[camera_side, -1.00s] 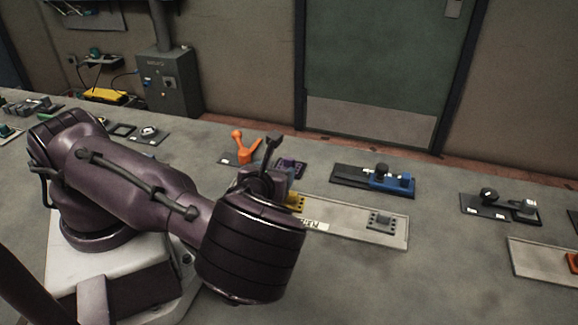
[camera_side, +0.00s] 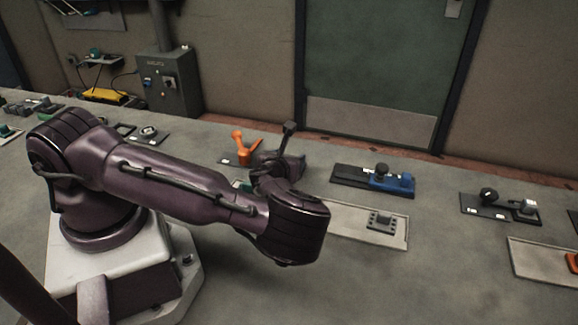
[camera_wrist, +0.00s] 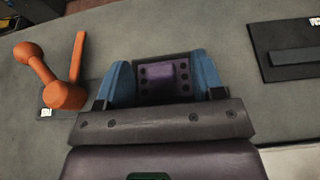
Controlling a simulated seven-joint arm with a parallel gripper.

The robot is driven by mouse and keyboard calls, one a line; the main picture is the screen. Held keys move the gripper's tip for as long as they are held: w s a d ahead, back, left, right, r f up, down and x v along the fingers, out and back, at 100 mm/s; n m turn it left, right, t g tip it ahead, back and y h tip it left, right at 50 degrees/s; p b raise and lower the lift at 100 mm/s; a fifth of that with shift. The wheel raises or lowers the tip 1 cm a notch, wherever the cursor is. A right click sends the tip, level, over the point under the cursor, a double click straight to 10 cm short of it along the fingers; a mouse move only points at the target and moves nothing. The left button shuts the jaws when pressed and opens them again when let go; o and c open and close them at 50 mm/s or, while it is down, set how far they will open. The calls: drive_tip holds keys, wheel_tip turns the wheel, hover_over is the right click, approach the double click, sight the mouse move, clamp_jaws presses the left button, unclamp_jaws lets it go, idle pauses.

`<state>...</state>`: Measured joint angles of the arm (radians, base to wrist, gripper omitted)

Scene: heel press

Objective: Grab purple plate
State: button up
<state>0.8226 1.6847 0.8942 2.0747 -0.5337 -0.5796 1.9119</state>
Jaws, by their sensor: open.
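The purple plate (camera_wrist: 166,80) shows in the wrist view as a dark purple block with small holes and a raised middle, lying on the bench. It sits between the two blue fingers of my gripper (camera_wrist: 164,82), which are spread to its left and right. I cannot tell whether the fingers touch it. In the side view my gripper (camera_side: 283,165) hangs behind my forearm over the bench, and the purple plate is hidden behind it.
An orange handled part (camera_wrist: 62,88) stands left of my gripper in the wrist view. A dark base with a blue part (camera_side: 390,183) lies to the right. A pale tray (camera_side: 345,221) with a grey block (camera_side: 384,221) is in front. Bare bench lies between.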

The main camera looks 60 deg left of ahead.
drive_tip(key=shift+w+a+f, duration=0.1)
drive_tip(key=shift+w+a, duration=0.05)
drive_tip(key=c, duration=1.1)
